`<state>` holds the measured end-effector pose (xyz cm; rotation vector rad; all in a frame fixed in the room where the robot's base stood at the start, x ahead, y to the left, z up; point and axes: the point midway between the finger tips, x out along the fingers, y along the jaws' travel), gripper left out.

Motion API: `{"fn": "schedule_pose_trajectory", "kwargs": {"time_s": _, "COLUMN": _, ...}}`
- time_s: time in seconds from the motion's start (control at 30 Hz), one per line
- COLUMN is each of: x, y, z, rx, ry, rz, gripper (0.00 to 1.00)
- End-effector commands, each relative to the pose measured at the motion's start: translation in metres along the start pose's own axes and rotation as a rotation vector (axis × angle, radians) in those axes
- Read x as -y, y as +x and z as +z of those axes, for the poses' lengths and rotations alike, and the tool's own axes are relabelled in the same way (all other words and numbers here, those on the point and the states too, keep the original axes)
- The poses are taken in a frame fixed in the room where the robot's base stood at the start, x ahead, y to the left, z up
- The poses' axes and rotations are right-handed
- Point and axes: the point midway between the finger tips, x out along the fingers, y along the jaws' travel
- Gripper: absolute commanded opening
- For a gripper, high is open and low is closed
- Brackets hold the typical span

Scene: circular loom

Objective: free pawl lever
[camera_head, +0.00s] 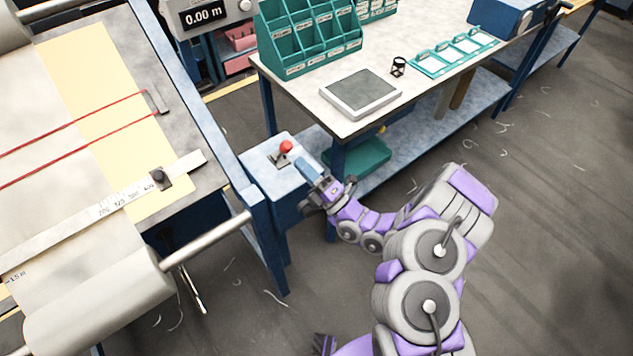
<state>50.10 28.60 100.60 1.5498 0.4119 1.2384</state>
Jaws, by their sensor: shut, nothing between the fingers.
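A lever with a red knob (286,146) stands on a small grey-topped blue stand between the loom frame and the workbench. It looks like the pawl lever, though no label on it is readable. My gripper (303,165) is just to the right and front of the red knob, pointing at it. Its fingers are shut and empty. Whether the fingertips touch the lever cannot be told. A thin metal rod (191,285) hangs below the cloth roller at lower left; what it belongs to is not clear.
The loom frame with its cloth roller (98,305) and a white ruler (102,208) fills the left. The workbench (335,125) stands behind my gripper, with a green sorter (308,40) and a grey pad (361,92) on it. Open floor lies at the right.

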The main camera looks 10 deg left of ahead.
Motion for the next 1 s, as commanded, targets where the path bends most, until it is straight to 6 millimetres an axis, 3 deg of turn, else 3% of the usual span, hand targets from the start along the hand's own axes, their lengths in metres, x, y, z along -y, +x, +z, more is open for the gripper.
{"fn": "schedule_pose_trajectory", "kwargs": {"time_s": 0.3, "x": 0.001, "y": 0.021, "z": 0.000, "rx": 0.000, "ry": 0.001, "rz": -0.001, "gripper": 0.00}}
{"fn": "schedule_pose_trajectory", "kwargs": {"time_s": 1.0, "x": -0.007, "y": 0.022, "z": 0.006, "rx": 0.000, "ry": 0.012, "rz": -0.052, "gripper": 0.00}}
